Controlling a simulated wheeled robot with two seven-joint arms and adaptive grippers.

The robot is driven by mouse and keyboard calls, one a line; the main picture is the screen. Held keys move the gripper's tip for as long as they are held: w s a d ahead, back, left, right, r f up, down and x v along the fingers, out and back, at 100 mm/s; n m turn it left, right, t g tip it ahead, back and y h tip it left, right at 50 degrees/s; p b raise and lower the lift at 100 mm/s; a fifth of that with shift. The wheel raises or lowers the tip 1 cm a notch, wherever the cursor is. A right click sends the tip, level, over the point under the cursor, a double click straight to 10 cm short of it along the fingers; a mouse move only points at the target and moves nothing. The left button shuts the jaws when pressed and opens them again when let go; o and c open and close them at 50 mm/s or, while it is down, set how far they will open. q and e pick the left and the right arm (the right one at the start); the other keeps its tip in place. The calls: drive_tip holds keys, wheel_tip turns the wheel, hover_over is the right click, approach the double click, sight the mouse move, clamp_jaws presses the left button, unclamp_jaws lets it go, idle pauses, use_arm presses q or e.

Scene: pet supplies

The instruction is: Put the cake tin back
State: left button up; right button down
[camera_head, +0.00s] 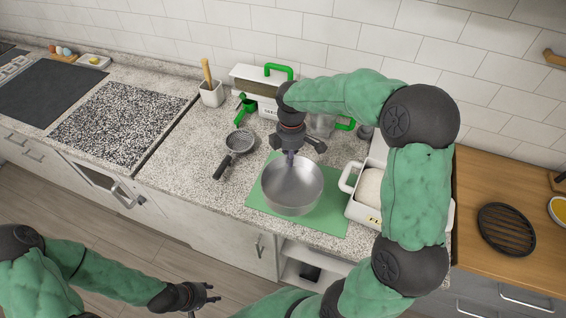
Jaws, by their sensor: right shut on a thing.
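The cake tin appears to be the round, deep, shiny metal vessel (292,190) over the green mat (326,222) on the speckled counter. My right gripper (290,160) reaches down from above and is shut on the tin's far rim. The tin looks upright; whether it touches the mat or hangs just above it cannot be told. My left gripper (210,295) is empty and open, low in front of the counter, well away from the tin.
A white container (364,190) with pale contents stands close at right, partly behind my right arm. A white box with a green handle (256,82) and a utensil pot (211,95) stand at the back. The left counter is fairly clear.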

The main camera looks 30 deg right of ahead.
drive_tip(key=w+f, duration=0.2)
drive_tip(key=w+d+f, duration=0.1)
drive_tip(key=w+f, duration=0.1)
drive_tip(key=w+d+f+b, duration=0.1)
drive_tip(key=w+f, duration=0.1)
drive_tip(key=w, duration=0.1)
drive_tip(key=shift+f, duration=0.2)
drive_tip(key=shift+w+d+f, duration=0.1)
drive_tip(key=shift+w+f, duration=0.25)
drive_tip(key=shift+f, duration=0.25)
drive_tip(key=shift+f+b, duration=0.5)
drive_tip(key=shift+f, duration=0.85)
drive_tip(key=shift+f, duration=0.15)
drive_tip(key=c, duration=1.4)
unclamp_jaws()
drive_tip(key=r+p, duration=0.1)
drive_tip(key=r, duration=0.5)
drive_tip(key=r+p, duration=0.1)
drive_tip(key=r, duration=0.5)
drive_tip(key=shift+w+d+r, duration=0.1)
drive_tip(key=shift+w+r, duration=0.05)
drive_tip(key=shift+w, duration=0.05)
